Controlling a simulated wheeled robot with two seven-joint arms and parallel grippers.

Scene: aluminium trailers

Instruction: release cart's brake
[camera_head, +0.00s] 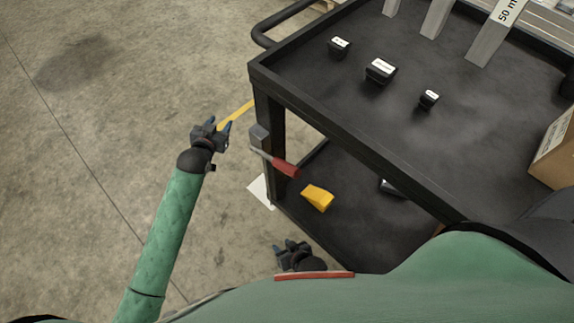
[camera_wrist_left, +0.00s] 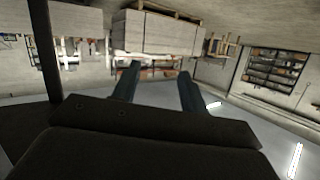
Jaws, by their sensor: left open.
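The black two-shelf cart (camera_head: 345,138) fills the right of the head view. A lever with a red grip (camera_head: 285,169) and a grey metal part is at the cart's near left corner post; I take it for the brake. My left gripper (camera_head: 220,124) is to the left of that post, apart from the lever, open and empty. In the left wrist view its two fingers (camera_wrist_left: 158,72) stand apart with nothing between them. My right gripper (camera_head: 287,246) is low in the head view, below the cart's corner; I cannot tell its finger gap.
A yellow wedge-shaped object (camera_head: 317,198) is by the lower shelf's corner. Small black labelled pieces (camera_head: 380,71) and a cardboard box (camera_head: 555,150) are on the top shelf. A black handle bar (camera_head: 273,27) sticks out left. The concrete floor (camera_head: 110,120) at left is clear.

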